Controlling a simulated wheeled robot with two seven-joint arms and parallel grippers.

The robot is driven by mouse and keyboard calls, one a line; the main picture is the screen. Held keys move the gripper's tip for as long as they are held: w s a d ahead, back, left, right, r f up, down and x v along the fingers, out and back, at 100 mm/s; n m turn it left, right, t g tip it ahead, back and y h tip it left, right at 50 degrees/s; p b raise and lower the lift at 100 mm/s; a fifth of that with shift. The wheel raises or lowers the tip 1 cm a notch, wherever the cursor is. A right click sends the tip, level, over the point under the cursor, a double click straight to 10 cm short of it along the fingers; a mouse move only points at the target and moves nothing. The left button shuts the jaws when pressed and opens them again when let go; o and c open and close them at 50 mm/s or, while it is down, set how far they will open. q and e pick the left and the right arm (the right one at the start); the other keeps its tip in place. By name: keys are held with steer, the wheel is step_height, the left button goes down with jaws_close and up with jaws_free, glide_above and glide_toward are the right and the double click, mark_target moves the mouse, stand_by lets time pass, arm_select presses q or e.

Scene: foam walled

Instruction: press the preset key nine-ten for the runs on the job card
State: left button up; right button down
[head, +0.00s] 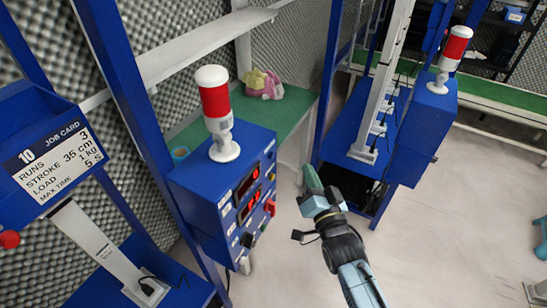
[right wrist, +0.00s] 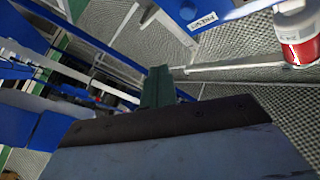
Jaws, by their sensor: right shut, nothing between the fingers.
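The job card (head: 52,160) on the left is marked 10 and reads runs 3, stroke 35 cm, load 1 kg, max time 5 s. A blue control box (head: 205,190) stands in the middle, its key face turned right and seen at a steep angle. Two red lit displays (head: 248,190) sit on that face, with small pale keys around them; their labels are too small to read. My right gripper (head: 312,180) is shut and empty, to the right of the face and apart from it in the picture. Its dark green fingers (right wrist: 158,88) show in the right wrist view.
A red and white lamp (head: 215,105) stands on the box. A red knob (head: 269,207) sticks out low on its face. A second blue box (head: 430,115) with a lamp stands at the right.

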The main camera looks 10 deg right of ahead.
mark_target(272, 155)
steer(key=w+a+b, duration=0.2)
steer(key=w+a, duration=0.1)
steer(key=a, duration=0.2)
steer(key=shift+w, duration=0.4)
steer(key=shift+a, duration=0.15)
stand_by(1.6)
steer(key=shift+w+a, duration=0.25)
steer(key=shift+a, duration=0.05)
steer(key=shift+w+a+b, duration=0.25)
steer(key=shift+a+b, duration=0.1)
stand_by(0.8)
stand_by(0.3)
steer(key=shift+s+d+p, duration=0.55)
steer(key=shift+d+p, duration=0.05)
steer(key=shift+d, duration=0.1)
